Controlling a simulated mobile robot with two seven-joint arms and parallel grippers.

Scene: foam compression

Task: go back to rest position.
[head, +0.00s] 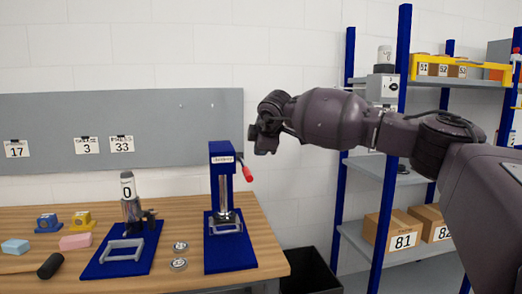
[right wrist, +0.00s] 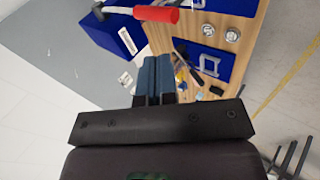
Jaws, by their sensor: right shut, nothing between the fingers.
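My right arm reaches in from the right in the head view, and its gripper (head: 262,138) is raised above the table's right end, to the right of the blue press (head: 222,152). The gripper is shut and empty; its blue-grey fingers (right wrist: 153,80) lie together in the right wrist view. The press has a red-handled lever (head: 247,174), which also shows close by in the right wrist view (right wrist: 157,14). The gripper appears apart from the lever. My left gripper is in neither view.
The wooden table (head: 185,218) holds a blue stand with a gauge (head: 128,190), foam blocks (head: 76,241), metal discs (head: 179,264) and a black-headed tool (head: 50,265). A dark bin (head: 310,272) stands right of the table. A blue-post shelf (head: 391,150) with boxes stands behind my right arm.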

